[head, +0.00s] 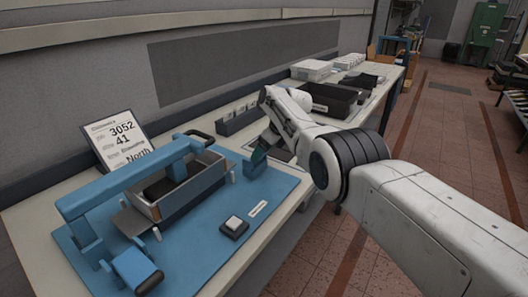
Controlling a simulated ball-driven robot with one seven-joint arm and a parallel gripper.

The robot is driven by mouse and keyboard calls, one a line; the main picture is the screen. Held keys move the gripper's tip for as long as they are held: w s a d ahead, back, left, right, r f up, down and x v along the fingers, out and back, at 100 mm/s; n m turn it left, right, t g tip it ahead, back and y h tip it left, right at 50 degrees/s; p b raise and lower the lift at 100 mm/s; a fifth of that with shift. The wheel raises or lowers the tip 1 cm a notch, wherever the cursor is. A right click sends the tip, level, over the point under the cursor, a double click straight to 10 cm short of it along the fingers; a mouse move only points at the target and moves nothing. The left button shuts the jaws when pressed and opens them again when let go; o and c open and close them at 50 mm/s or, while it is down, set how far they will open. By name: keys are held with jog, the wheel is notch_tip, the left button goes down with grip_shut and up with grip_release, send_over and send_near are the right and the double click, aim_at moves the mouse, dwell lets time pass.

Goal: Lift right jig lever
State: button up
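The jig is a blue base plate (190,254) with a blue arched frame (125,184) over a grey metal box (190,195). A blue block (254,169) stands at the plate's right end, where the right lever seems to be; the lever itself is mostly hidden by my gripper. The left lever block (135,268), with a black handle, is at the near left. My gripper (261,150) points down at the right block, touching or very close to it. Its fingers are too small and covered to tell their opening.
A small square button box (234,226) and a white label (257,209) sit on the plate's front right. A sign (118,141) stands behind the jig. A black bin (328,100) and white boxes (312,70) are farther along the bench. The aisle floor at right is clear.

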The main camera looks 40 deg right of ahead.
jog(key=o, duration=1.4)
jog(key=r+p, duration=0.1)
jog(key=p, duration=0.1)
jog(key=shift+s+r+p, duration=0.1)
jog(key=shift+r+p, duration=0.1)
jog(key=shift+p, duration=0.15)
jog(key=p+v, duration=0.2)
jog(key=p, duration=0.2)
jog(key=shift+s, duration=0.1)
jog(key=shift+p+v, duration=0.85)
jog(key=shift+v, duration=2.8)
jog(key=shift+s+d+f, duration=0.15)
jog(key=shift+d, duration=0.05)
